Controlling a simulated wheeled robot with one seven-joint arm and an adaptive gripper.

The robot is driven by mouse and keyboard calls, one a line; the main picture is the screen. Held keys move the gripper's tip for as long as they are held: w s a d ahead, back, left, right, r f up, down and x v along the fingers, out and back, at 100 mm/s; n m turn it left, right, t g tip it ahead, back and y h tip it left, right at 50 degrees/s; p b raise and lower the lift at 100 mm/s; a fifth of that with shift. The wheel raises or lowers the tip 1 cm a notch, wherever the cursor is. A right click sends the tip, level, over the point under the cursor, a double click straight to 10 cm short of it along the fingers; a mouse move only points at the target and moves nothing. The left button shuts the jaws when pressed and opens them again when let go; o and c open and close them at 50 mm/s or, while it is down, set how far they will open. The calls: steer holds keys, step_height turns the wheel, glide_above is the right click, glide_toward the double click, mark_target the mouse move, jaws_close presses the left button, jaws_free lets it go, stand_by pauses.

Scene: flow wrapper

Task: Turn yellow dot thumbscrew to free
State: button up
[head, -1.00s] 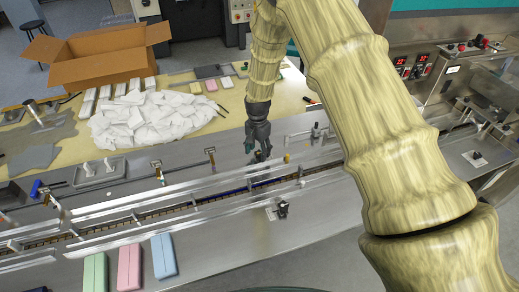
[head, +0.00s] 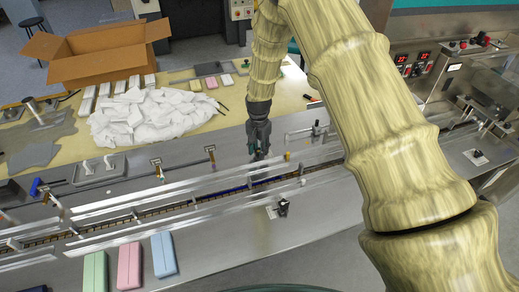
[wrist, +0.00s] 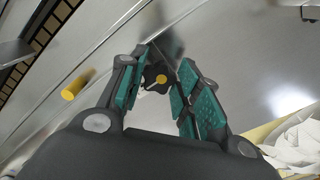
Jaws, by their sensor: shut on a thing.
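The yellow dot thumbscrew (wrist: 155,79) is a black lobed knob with a yellow dot on its top face. In the wrist view it sits between the teal-padded fingers of my gripper (wrist: 161,68), near their tips. My gripper is shut on it, with one finger on each side. In the head view my gripper (head: 260,152) points down at the back side of the conveyor rails, and the thumbscrew is hidden there by the fingers.
A yellow cylindrical knob (wrist: 74,89) stands close beside my left finger in the wrist view. The guide rails (head: 190,198) run just in front of my gripper. Another black knob (head: 283,206) stands on the near side. White wrapped packs (head: 150,117) lie behind, left.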

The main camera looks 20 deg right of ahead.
steer(key=shift+d, duration=0.1)
steer(key=n+b, duration=0.1)
steer(key=n, duration=0.2)
steer(key=shift+b, duration=0.4)
steer(key=n+b, duration=0.1)
steer(key=n, duration=0.3)
steer(key=shift+d, duration=0.1)
steer(key=n+b, duration=0.1)
steer(key=n, duration=0.3)
steer(key=shift+d+n, duration=0.1)
steer(key=shift+n, duration=0.2)
steer(key=n+b, duration=0.1)
steer(key=n, duration=0.2)
steer(key=shift+d+r+n, duration=0.1)
steer(key=shift+n, duration=0.2)
steer(key=n, duration=0.6)
steer(key=shift+w+d, duration=0.1)
steer(key=shift+w, duration=0.05)
steer(key=n, duration=0.6)
steer(key=shift+w, duration=0.15)
